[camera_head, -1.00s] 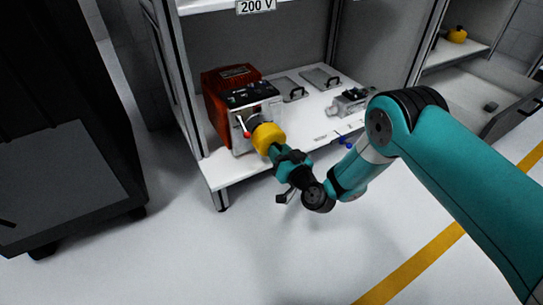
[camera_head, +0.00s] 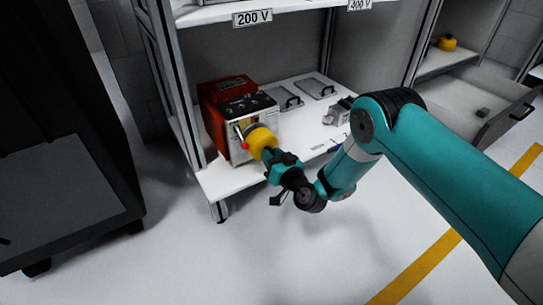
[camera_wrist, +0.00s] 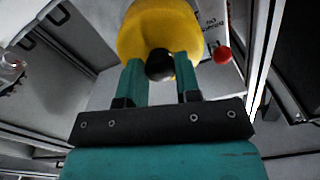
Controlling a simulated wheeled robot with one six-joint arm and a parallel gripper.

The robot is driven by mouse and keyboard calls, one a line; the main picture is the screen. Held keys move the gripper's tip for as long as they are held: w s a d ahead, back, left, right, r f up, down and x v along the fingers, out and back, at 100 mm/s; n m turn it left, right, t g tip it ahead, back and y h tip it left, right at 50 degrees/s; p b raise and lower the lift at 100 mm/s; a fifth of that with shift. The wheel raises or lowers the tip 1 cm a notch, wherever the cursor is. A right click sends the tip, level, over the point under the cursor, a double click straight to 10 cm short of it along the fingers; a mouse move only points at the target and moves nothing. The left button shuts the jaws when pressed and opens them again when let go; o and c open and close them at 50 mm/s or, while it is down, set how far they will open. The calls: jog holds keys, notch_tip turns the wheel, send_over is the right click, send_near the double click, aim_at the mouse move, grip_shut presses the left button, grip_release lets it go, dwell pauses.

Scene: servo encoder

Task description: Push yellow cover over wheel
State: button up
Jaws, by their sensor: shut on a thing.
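The yellow cover (camera_head: 261,141) is a rounded piece at the front face of a red and white machine (camera_head: 228,98) on the shelf. It also shows large in the wrist view (camera_wrist: 162,25), with a round black knob (camera_wrist: 160,64) facing me. My gripper (camera_head: 271,155) is at the cover's near side, its two teal fingers (camera_wrist: 160,78) on either side of the black knob and shut on it. The wheel is not visible; the cover and gripper hide that part of the machine's front. I cannot tell whether cover and machine touch.
A red ball-ended lever (camera_wrist: 222,54) is close beside the cover. Flat plates with handles (camera_head: 318,86) and a small grey device (camera_head: 338,112) lie right on the white shelf (camera_head: 215,182). A dark cabinet (camera_head: 70,150) stands left.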

jog(key=shift+w+a+p, duration=0.3)
jog(key=shift+w+a, duration=0.05)
dwell(0.3)
jog(key=o, duration=1.5)
jog(key=shift+s+d+f, duration=0.1)
jog(key=shift+s+d, duration=0.15)
jog(key=shift+b+v, duration=0.95)
jog(key=shift+v, duration=0.15)
jog(key=shift+s, duration=0.1)
